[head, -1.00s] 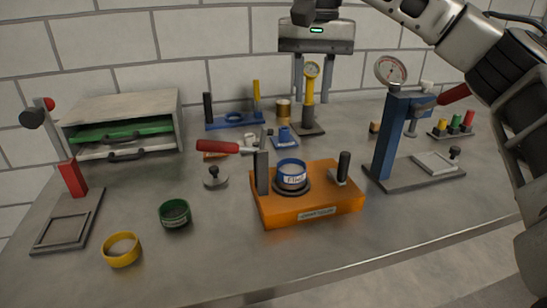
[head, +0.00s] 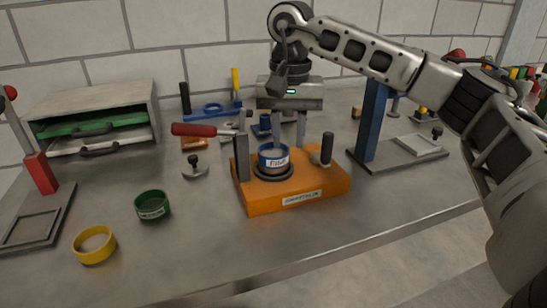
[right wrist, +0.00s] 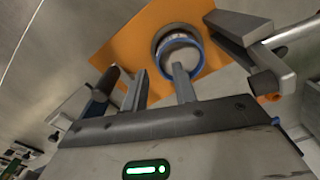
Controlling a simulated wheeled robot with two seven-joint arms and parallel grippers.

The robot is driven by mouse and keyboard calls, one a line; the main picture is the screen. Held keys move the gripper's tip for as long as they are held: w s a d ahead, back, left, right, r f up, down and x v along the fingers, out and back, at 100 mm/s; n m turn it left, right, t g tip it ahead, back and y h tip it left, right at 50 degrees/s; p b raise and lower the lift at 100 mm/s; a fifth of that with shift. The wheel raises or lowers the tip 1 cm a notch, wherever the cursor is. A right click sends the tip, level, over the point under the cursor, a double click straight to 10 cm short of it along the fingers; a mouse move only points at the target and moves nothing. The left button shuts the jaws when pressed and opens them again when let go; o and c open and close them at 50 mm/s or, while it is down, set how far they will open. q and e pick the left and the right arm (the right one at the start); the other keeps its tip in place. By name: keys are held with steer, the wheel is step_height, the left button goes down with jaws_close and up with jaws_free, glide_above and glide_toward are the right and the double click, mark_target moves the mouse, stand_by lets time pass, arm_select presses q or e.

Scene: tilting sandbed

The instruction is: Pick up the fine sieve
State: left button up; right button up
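The fine sieve (head: 273,160) is a blue ring with a white "Fine" label. It sits upright in the dark round seat of the orange jarring block (head: 300,198). In the right wrist view, its blue rim (right wrist: 199,62) shows just ahead of my fingertips. My right gripper (head: 288,140) points down just behind and above the sieve. Its two fingers are apart with nothing between them, as the right wrist view also shows (right wrist: 159,80). Whether a fingertip touches the rim cannot be told. My left gripper is not in view.
Green (head: 152,205) and yellow (head: 94,245) rings lie at front left. A blue-column press (head: 371,125) stands right. The front middle bench is clear.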

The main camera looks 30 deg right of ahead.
step_height(320, 180, down, 2)
steer(key=shift+f, duration=0.1)
jaws_close()
stand_by(0.4)
